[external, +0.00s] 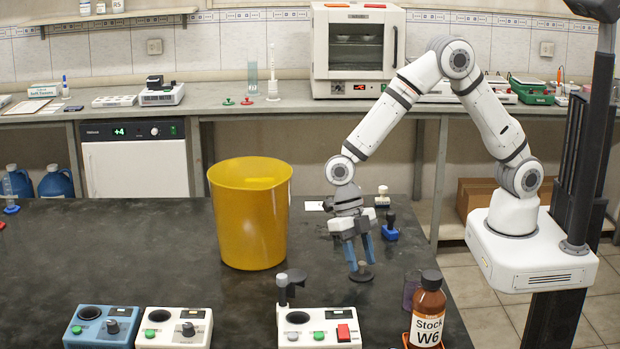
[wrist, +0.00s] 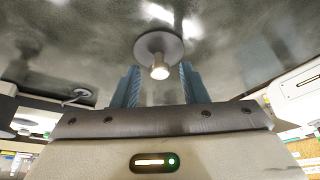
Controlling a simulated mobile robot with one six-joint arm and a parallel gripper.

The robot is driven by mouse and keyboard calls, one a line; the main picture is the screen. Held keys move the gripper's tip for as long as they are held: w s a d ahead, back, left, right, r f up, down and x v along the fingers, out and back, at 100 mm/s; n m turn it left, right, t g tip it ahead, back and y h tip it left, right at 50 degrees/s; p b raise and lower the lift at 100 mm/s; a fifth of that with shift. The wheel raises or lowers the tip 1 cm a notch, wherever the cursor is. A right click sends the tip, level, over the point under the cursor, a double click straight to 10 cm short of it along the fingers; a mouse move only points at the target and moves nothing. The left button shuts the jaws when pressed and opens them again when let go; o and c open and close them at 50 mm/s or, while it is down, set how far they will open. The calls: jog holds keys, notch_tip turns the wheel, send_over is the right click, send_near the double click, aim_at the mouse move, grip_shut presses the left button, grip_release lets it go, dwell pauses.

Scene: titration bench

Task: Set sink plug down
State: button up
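The sink plug is a dark grey disc (external: 361,275) with a short knob. It appears to lie flat on the dark bench top, knob up, near the right side. My gripper (external: 360,262) is just above it, pointing down, with its two blue fingers apart. In the wrist view the plug (wrist: 158,42) is straight ahead and its pale knob is between the fingertips (wrist: 160,70). A clear gap shows on each side of the knob, so the fingers do not touch it.
A yellow bin (external: 250,215) stands to the left. A blue-based stamp (external: 390,228) is close by on the right. A white device with a red button (external: 318,325) and a brown Stock W6 bottle (external: 428,310) are in front. Bench between bin and gripper is mostly clear.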

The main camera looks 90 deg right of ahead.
jog(key=shift+r, duration=0.2)
jog(key=shift+w+d+r, duration=0.1)
jog(key=shift+w+r, duration=0.05)
jog(key=shift+r, duration=0.15)
jog(key=b+v, duration=0.2)
jog(key=v, duration=0.9)
jog(key=s+d+r+m+t, duration=0.1)
jog(key=s+d+r+m, duration=0.3)
jog(key=s+m, duration=0.1)
jog(key=s+d+m+t+h, duration=0.2)
jog(key=s+d+m, duration=0.3)
jog(key=s+m, duration=0.4)
jog(key=s+d+r+m+t+h, duration=0.1)
jog(key=s+d+m+t, duration=0.1)
jog(key=s+d+m, duration=0.4)
jog(key=s+m, duration=0.4)
jog(key=m, duration=0.1)
jog(key=shift+r+t+h, duration=0.25)
jog(key=shift+t+h, duration=0.05)
jog(key=shift+h, duration=0.1)
